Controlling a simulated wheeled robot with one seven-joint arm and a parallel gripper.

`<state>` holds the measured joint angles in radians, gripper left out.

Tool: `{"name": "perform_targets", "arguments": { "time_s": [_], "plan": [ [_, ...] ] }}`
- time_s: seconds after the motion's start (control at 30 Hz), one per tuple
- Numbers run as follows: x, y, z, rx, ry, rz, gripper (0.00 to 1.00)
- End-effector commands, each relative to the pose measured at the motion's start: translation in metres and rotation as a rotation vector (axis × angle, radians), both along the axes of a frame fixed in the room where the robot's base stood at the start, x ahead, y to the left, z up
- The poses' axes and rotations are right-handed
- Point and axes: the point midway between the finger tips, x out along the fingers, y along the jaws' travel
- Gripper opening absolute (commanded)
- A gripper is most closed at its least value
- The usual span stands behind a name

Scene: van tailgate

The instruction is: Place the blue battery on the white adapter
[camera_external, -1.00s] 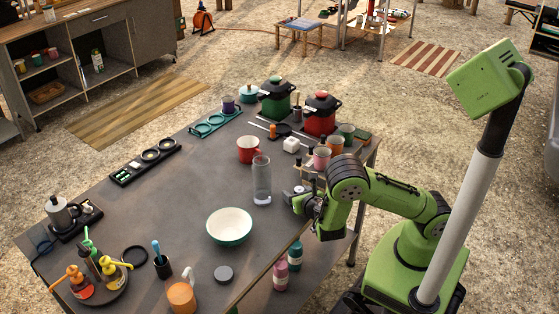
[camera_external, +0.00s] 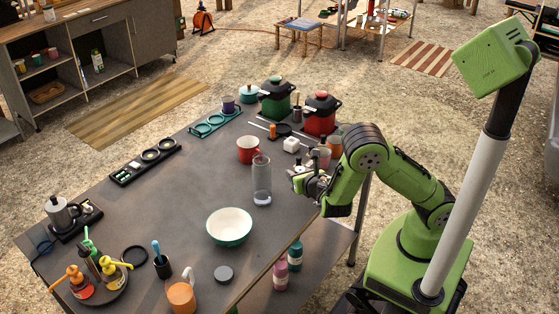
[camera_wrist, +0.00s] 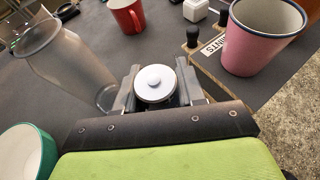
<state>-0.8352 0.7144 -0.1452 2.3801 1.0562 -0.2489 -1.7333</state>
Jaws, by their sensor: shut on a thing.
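My gripper (camera_external: 304,180) is over the right edge of the table, right of the clear glass. In the wrist view, its fingers (camera_wrist: 156,88) are shut on a round thing with a white disc top and small raised knob, apparently the battery (camera_wrist: 155,82). Its sides are hidden, and I see no blue on it. A small white block (camera_external: 291,145), which looks like the adapter, stands on the table beyond my gripper. It also shows at the top of the wrist view (camera_wrist: 195,11), apart from the held thing.
The clear glass (camera_external: 261,182) stands close left of my gripper, with the green-rimmed bowl (camera_external: 230,225) nearer the front. A red mug (camera_external: 248,149) stands left of the white block. A pink cup (camera_wrist: 258,42) and a dark-knobbed wooden rack (camera_wrist: 215,62) are close on the right.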

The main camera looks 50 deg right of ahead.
Motion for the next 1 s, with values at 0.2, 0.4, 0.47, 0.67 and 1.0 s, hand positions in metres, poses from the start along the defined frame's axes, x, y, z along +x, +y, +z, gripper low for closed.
{"name": "perform_targets", "arguments": {
  "time_s": [0.2, 0.4, 0.47, 0.67, 1.0],
  "plan": [
    [0.018, -0.016, 0.02, 0.001, -0.003, -0.074, 0.04],
    [0.075, -0.078, 0.022, 0.0, -0.005, -0.269, 0.04],
    [0.094, -0.1, 0.026, -0.001, -0.005, -0.316, 0.04],
    [0.151, -0.186, 0.05, -0.003, -0.002, -0.42, 0.04],
    [0.176, -0.226, 0.044, -0.001, 0.007, -0.432, 0.04]
  ]
}}
